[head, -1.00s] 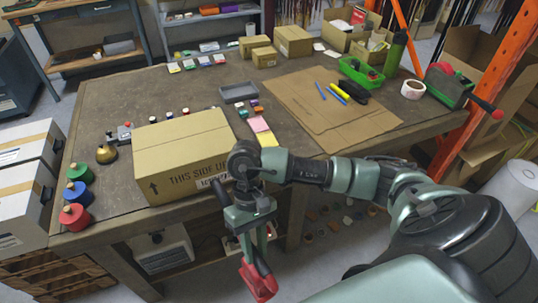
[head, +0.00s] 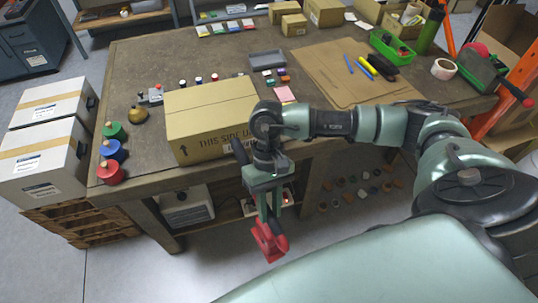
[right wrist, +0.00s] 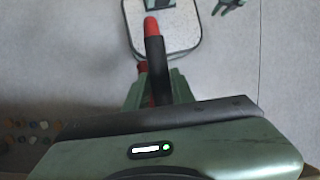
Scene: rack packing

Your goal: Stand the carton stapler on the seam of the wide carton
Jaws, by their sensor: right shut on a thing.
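The wide carton (head: 212,122) is a closed brown box on the workbench near its front edge. A seam runs along its top, and "THIS SIDE UP" is printed on its front. My right gripper (head: 268,208) points down in front of the bench edge, right of and below the carton in the head view. It is shut on the carton stapler (head: 270,243), which is red with a black handle and hangs clear of the bench. In the right wrist view the stapler's black and red handle (right wrist: 154,55) sticks out beyond the gripper. My left gripper is not in view.
Flattened cardboard (head: 345,80) with markers and a green bin (head: 393,47) lie right of the carton. White boxes (head: 40,158) stand on a pallet at left. A tape dispenser (head: 484,70) stands at right.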

